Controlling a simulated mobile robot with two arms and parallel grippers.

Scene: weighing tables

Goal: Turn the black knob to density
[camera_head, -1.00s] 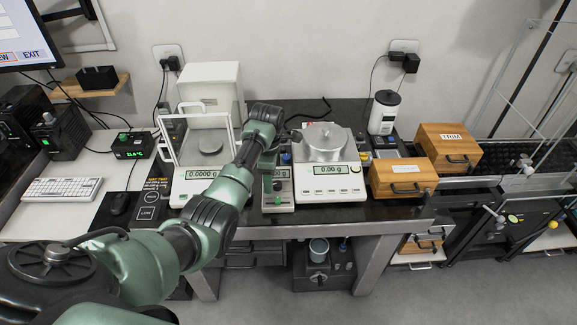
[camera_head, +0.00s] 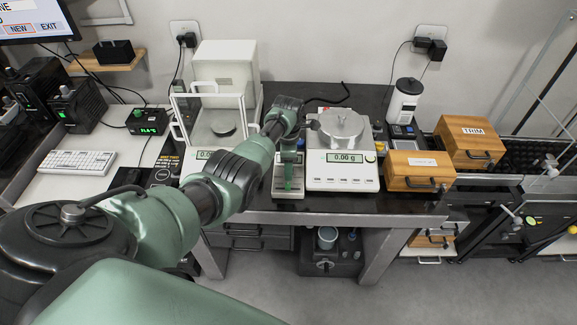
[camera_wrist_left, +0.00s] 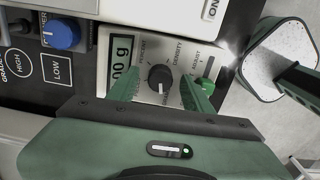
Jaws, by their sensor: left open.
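The black knob (camera_wrist_left: 160,78) shows in the left wrist view on a pale panel, with PERCENT and DENSITY printed above it. A pale mark on the knob points down, towards a lettering partly hidden. My left gripper (camera_wrist_left: 160,88) is open, with one green finger on each side of the knob; a gap shows on both sides, and I cannot tell whether they touch. In the head view my left gripper (camera_head: 288,172) hangs in front of the narrow instrument between two balances, hiding its knob.
A green knob (camera_wrist_left: 206,68) stands just right of my right-hand finger in the left wrist view. A blue knob (camera_wrist_left: 60,34) is further left. The balance (camera_head: 343,182) stands close right of my gripper, and a glass-shielded balance (camera_head: 228,78) stands left. Wooden boxes (camera_head: 418,170) are further right.

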